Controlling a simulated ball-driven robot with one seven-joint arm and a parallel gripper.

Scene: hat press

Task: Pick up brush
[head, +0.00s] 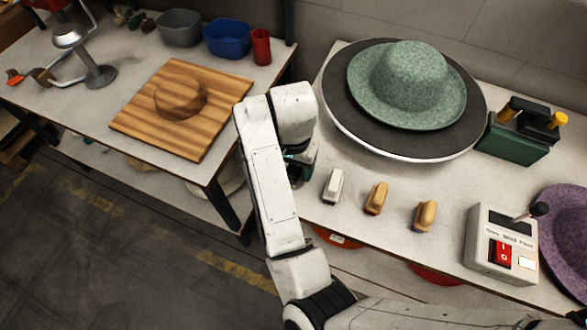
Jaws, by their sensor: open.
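Three small brush-like blocks lie in a row on the right table: a white-topped one (333,186), a tan one with a wooden top (376,198) and another tan one (424,216). I cannot tell for sure which is the brush. My gripper (299,171) is at the table's left edge, left of the white-topped block and apart from it. My arm hides most of the gripper; it is open, with nothing visible in it.
A green felt hat (409,80) sits on a dark round plate (346,119) behind the blocks. A control box (502,248), a purple hat (570,235) and a dark green box (516,142) stand right. A wooden board (140,122) lies on the left table.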

